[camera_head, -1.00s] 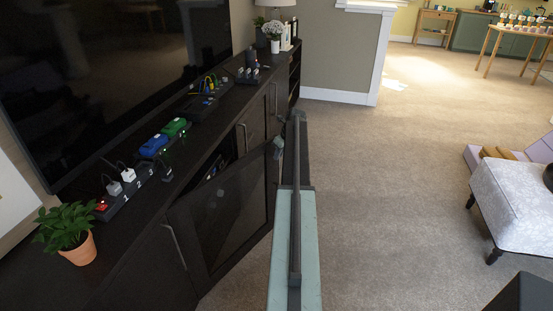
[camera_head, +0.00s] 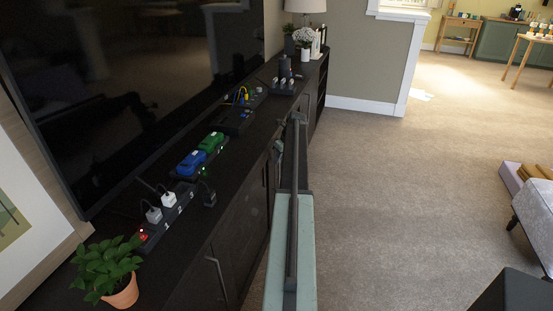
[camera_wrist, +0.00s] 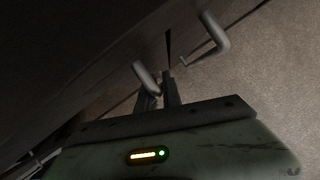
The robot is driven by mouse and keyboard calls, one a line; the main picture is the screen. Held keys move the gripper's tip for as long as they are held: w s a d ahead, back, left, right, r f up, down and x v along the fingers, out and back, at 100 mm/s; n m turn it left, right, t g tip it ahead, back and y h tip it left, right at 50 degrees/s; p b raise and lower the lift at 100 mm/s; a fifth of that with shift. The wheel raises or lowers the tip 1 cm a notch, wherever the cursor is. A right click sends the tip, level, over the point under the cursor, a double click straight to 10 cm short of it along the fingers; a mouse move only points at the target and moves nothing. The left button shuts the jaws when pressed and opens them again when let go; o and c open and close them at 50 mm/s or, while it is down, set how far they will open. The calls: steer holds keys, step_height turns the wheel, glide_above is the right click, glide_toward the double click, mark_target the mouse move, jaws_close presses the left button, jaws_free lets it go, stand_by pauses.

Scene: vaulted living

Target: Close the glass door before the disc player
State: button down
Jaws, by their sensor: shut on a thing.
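The glass door (camera_head: 243,232) is on the front of the dark cabinet (camera_head: 199,237). In the head view it looks nearly flush with the front, seen at a steep angle. My gripper (camera_head: 278,147) is at the door's far edge, partly hidden by my arm. In the wrist view my gripper (camera_wrist: 160,90) is shut on the door's handle (camera_wrist: 147,77). A narrow dark gap runs along the door edge there, so I cannot tell whether it is fully closed. The neighbouring handle (camera_wrist: 215,38) is just beyond. The disc player is hidden.
A potted plant (camera_head: 108,270), a power strip (camera_head: 167,215), blue (camera_head: 191,162) and green (camera_head: 211,142) items and a vase of white flowers (camera_head: 305,45) stand on the cabinet. A grey ottoman (camera_head: 535,215) is at the right. The carpet (camera_head: 400,190) between is clear.

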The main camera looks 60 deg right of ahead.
steer(key=shift+w+a, duration=0.1)
steer(key=shift+w, duration=0.45)
steer(key=c, duration=1.5)
jaws_free()
steer(key=shift+a, duration=0.15)
steer(key=p+v, duration=0.7)
steer(key=v, duration=0.1)
steer(key=shift+s+d, duration=0.2)
